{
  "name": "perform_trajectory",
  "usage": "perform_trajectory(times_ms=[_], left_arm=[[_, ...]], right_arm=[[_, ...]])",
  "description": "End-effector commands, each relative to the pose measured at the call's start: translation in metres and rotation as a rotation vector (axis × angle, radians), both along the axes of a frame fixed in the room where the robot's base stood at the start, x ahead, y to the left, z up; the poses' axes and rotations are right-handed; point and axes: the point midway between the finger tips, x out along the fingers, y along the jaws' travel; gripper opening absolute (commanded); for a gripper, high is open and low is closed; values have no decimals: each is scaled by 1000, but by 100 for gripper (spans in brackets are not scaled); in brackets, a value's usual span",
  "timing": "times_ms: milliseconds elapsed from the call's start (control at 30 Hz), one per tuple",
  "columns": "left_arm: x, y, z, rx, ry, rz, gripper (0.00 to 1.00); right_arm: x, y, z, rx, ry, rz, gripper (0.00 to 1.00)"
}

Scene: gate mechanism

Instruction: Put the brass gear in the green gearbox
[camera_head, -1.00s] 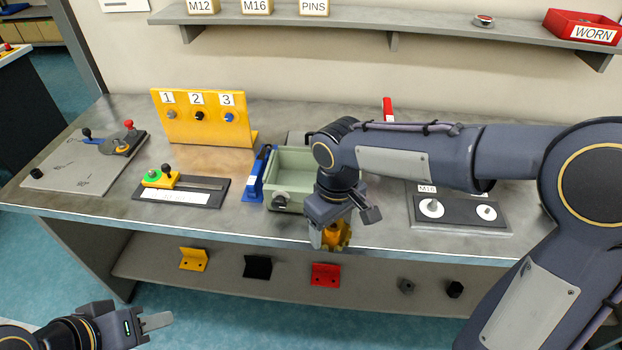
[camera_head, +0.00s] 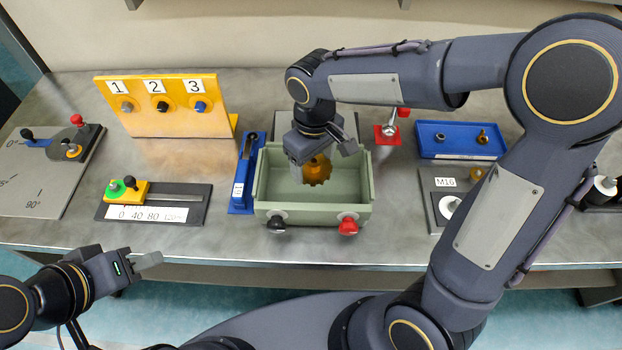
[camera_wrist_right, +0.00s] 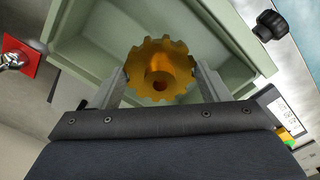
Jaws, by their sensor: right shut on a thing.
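The brass gear (camera_head: 317,171) is held between the fingers of my right gripper (camera_head: 318,160), which is shut on it. In the right wrist view the gear (camera_wrist_right: 161,68) shows its toothed rim and hub between the two fingers. The green gearbox (camera_head: 366,195) is an open-topped pale green box with a black knob and a red knob on its front. The gear hangs over the box's open inside; I cannot tell whether it touches the floor of the box. My left gripper (camera_head: 148,260) is in front of the bench at lower left, apart from everything; its finger gap is unclear.
A blue lever block (camera_head: 243,190) stands close to the box's left. A yellow panel numbered 1 to 3 (camera_head: 180,122) stands behind left. A red plate with a knob (camera_head: 387,134) and a blue tray (camera_head: 430,151) lie to the right. Bench between slider and panel is clear.

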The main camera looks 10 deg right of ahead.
Motion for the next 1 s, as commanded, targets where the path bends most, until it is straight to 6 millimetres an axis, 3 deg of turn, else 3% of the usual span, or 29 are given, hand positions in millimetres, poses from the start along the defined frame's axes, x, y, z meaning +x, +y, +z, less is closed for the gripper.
perform_trajectory(times_ms=[133,533,967,1000], left_arm=[[0,0,0,0,0,0,36],[0,0,1,0,0,0,36],[0,0,-3,0,0,0,36],[0,0,-3,0,0,0,36]], right_arm=[[-1,-1,-30,-2,4,1,36],[-1,0,-78,-1,4,0,36],[0,0,-88,0,-1,0,36],[0,0,-89,0,0,0,70]])
